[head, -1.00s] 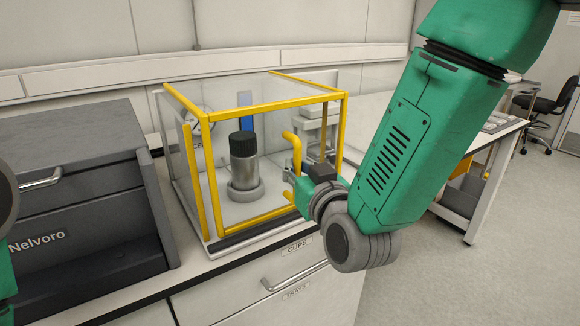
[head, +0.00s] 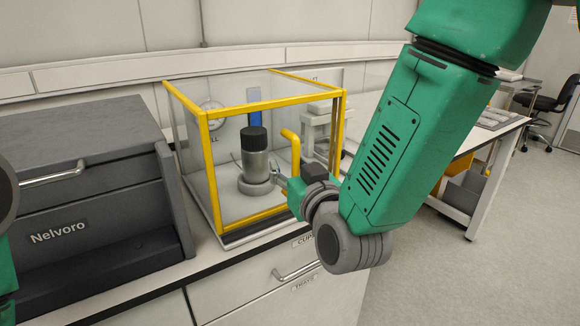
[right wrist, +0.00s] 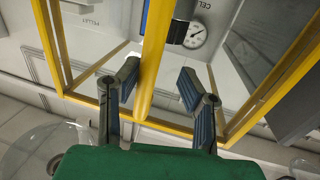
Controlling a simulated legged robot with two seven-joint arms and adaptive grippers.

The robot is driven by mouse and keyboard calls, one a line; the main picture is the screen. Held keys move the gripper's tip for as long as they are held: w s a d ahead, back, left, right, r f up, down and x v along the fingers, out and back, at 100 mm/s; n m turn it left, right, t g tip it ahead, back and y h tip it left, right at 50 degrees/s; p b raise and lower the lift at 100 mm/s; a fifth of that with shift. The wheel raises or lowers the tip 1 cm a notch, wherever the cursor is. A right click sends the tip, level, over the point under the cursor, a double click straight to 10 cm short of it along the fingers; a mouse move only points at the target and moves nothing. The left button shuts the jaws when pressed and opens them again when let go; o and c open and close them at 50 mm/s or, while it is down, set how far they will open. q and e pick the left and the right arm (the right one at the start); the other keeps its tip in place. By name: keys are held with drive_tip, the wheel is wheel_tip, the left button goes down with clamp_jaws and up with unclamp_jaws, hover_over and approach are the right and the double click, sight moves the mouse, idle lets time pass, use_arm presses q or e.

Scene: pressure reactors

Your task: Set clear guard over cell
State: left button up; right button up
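The clear guard (head: 208,160), a transparent box with yellow edges, stands around the cell. The cell (head: 255,165) is a grey metal cylinder with a black cap, upright on a round base and seen through the panels. The guard's lower front edge is close to the base plate (head: 265,230); I cannot tell if it touches everywhere. A yellow handle (head: 291,150) is on its front. My right gripper (head: 277,180) is at the front beside the handle. In the right wrist view its fingers (right wrist: 158,80) are apart, with the yellow handle (right wrist: 152,55) between or beyond them. My left gripper is out of view.
A dark grey Nelvoro unit (head: 85,190) stands left of the guard. A dial gauge (head: 212,118) shows behind the panels. A grey press-like device (head: 318,125) is at the right rear. Drawers (head: 295,285) lie below the counter edge. Open floor is at right.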

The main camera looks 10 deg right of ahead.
drive_tip(key=s+d, duration=0.2)
drive_tip(key=s, duration=0.4)
drive_tip(key=s+d+f+g, duration=0.2)
drive_tip(key=s+f+g, duration=0.1)
drive_tip(key=f, duration=0.5)
drive_tip(key=s+d+f+g+h, duration=0.1)
drive_tip(key=s+d+f+g, duration=0.1)
drive_tip(key=f, duration=0.5)
drive_tip(key=s+d+f+g, duration=0.2)
drive_tip(key=s+f+g, duration=0.1)
drive_tip(key=f, duration=0.5)
drive_tip(key=s+d+f+g+h, duration=0.1)
drive_tip(key=s+d+f+g, duration=0.3)
drive_tip(key=s+f, duration=0.3)
drive_tip(key=s+d+f+m+g, duration=0.1)
drive_tip(key=s+d+f+g, duration=0.3)
drive_tip(key=s+f, duration=0.4)
drive_tip(key=s+g, duration=0.1)
drive_tip(key=s, duration=0.4)
drive_tip(key=shift+s+d+f+h, duration=0.3)
drive_tip(key=shift+s+d+h, duration=0.05)
drive_tip(key=shift+s+h, duration=0.05)
drive_tip(key=shift+w, duration=0.1)
